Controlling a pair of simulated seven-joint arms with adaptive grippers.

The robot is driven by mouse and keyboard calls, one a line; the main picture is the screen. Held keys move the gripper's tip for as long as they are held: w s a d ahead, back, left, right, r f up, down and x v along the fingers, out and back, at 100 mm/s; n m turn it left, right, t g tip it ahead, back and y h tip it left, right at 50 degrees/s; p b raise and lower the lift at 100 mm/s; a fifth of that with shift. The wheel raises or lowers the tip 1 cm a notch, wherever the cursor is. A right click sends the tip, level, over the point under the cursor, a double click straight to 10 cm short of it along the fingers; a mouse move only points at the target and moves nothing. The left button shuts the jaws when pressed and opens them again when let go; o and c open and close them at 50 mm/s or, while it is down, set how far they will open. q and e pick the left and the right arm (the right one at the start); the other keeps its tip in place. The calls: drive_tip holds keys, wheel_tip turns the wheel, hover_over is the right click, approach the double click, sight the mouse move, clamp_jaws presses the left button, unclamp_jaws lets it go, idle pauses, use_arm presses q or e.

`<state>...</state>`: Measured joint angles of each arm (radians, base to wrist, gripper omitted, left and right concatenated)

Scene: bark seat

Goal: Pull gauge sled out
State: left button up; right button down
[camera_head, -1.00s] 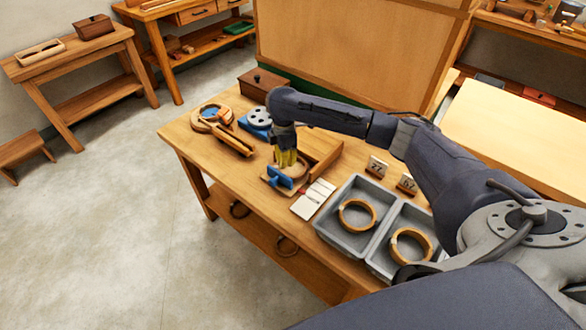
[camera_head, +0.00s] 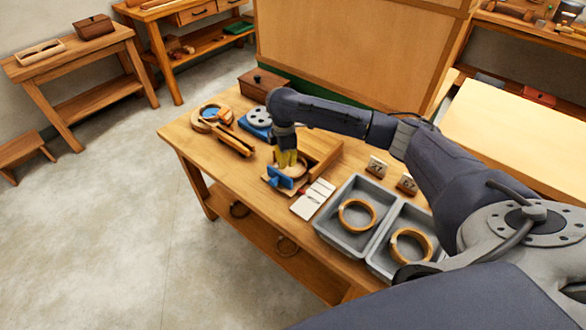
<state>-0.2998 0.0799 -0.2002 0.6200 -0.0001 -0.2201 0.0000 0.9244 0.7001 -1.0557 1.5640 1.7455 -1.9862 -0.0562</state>
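My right gripper (camera_head: 286,159), with yellow fingertips, points down over a small wooden fixture near the table's front edge. A blue upright piece (camera_head: 279,178) stands at the front of this fixture, just below and in front of the fingertips. I take it to be part of the gauge sled, but cannot be sure. A round wooden part (camera_head: 297,171) shows behind the fingers, and a wooden block (camera_head: 322,149) lies behind it. The fingers hide part of the fixture, and whether they touch the blue piece is unclear. My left gripper is not in view.
White cards (camera_head: 313,199) lie right of the fixture. Two grey trays (camera_head: 327,225) hold bark-coloured rings (camera_head: 357,214), with number blocks (camera_head: 377,167) behind. To the left are a slotted wooden piece (camera_head: 233,143), a grey disc on a blue base (camera_head: 259,117) and a lidded box (camera_head: 262,83).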

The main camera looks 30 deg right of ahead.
sight(276, 178)
drive_tip(key=shift+f, duration=0.2)
idle(0.6)
drive_tip(key=shift+s+f, duration=0.15)
drive_tip(key=shift+f, duration=1.5)
drive_tip(key=shift+s+a, duration=0.3)
drive_tip(key=shift+a, duration=0.45)
drive_tip(key=shift+s+a, duration=0.25)
drive_tip(key=shift+a, duration=0.55)
drive_tip(key=shift+s+a, duration=0.3)
drive_tip(key=shift+a, duration=0.45)
drive_tip(key=shift+w+d+r, duration=0.1)
drive_tip(key=shift+d+r, duration=0.1)
drive_tip(key=shift+r, duration=1)
drive_tip(key=shift+w+d+r, duration=0.1)
drive_tip(key=shift+d+r, duration=0.15)
drive_tip(key=shift+r, duration=1)
drive_tip(key=shift+w+d+r, duration=0.1)
drive_tip(key=shift+d+r, duration=0.1)
drive_tip(key=shift+r, duration=1)
drive_tip(key=shift+a, duration=0.1)
